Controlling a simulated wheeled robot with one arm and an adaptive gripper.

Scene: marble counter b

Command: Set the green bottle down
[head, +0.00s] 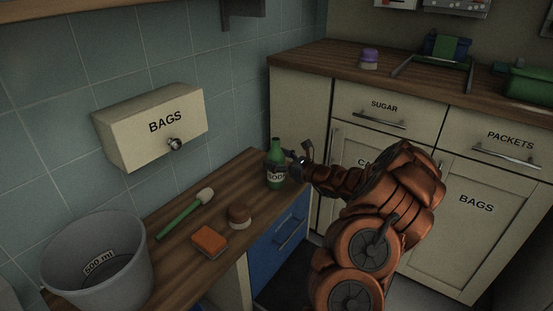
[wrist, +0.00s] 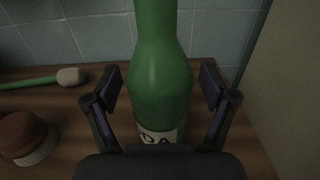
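The green bottle (head: 275,167) with a pale label stands upright at the far right end of the wooden counter (head: 215,200). It appears to rest on the wood. In the wrist view the bottle (wrist: 160,80) fills the middle; its top is cut off and its base is hidden behind my gripper. My gripper (head: 297,158) is at the bottle's right side in the head view. In the wrist view its fingers (wrist: 160,90) are spread on either side of the bottle, with a visible gap at each side.
A green-handled brush (head: 182,216), an orange sponge (head: 209,241), a brown-and-white round item (head: 239,215) and a grey bucket (head: 98,262) stand along the counter. A BAGS box (head: 150,126) hangs on the tiled wall. Cream cabinets (head: 440,190) stand at the right.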

